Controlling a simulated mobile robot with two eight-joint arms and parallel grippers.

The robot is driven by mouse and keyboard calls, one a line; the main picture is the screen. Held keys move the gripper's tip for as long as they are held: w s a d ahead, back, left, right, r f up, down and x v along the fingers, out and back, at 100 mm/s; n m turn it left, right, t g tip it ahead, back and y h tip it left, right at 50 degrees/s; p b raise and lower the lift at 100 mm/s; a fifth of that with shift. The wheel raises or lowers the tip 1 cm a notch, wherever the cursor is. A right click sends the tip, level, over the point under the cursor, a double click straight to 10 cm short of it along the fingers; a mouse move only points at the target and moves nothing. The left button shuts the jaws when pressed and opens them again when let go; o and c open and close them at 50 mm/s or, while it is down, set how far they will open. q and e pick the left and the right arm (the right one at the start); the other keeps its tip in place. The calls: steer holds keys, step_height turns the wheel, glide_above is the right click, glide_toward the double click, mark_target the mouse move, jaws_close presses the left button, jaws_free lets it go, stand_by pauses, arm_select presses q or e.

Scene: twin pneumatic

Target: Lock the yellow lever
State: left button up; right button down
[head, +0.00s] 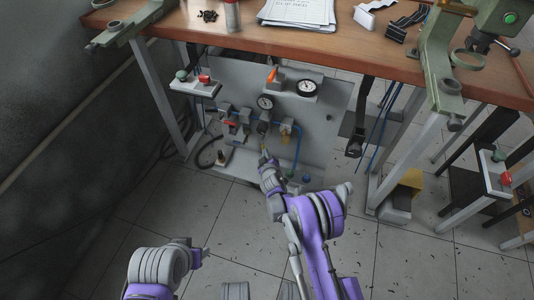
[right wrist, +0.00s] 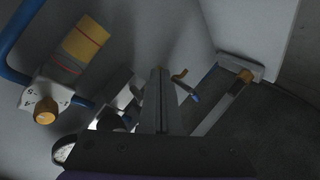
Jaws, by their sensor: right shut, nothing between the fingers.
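My right gripper (head: 264,150) is in front of the lower part of the grey pneumatic panel (head: 330,112), under the workbench. In the right wrist view its fingers (right wrist: 159,75) are shut and empty. A small yellow-orange lever-like part (right wrist: 180,75) shows just right of the fingertips; I cannot tell whether they touch it. A white unit with a yellow knob (right wrist: 45,112) and a yellow block (right wrist: 84,38) lie to the left. In the head view a yellowish part (head: 286,130) sits right of my right gripper.
A red lever (head: 230,123), an orange lever (head: 271,75) and two gauges (head: 265,102) (head: 307,88) are on the panel. Blue tubes run beside them. The wooden bench top (head: 220,34) overhangs the panel. The tiled floor in front is mostly clear.

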arm_select(q)
steer(key=shift+r, duration=0.1)
arm_select(e)
steer(key=shift+r, duration=0.15)
steer(key=shift+r+p, duration=0.35)
steer(key=shift+r, duration=0.35)
arm_select(q)
steer(key=shift+r, duration=0.25)
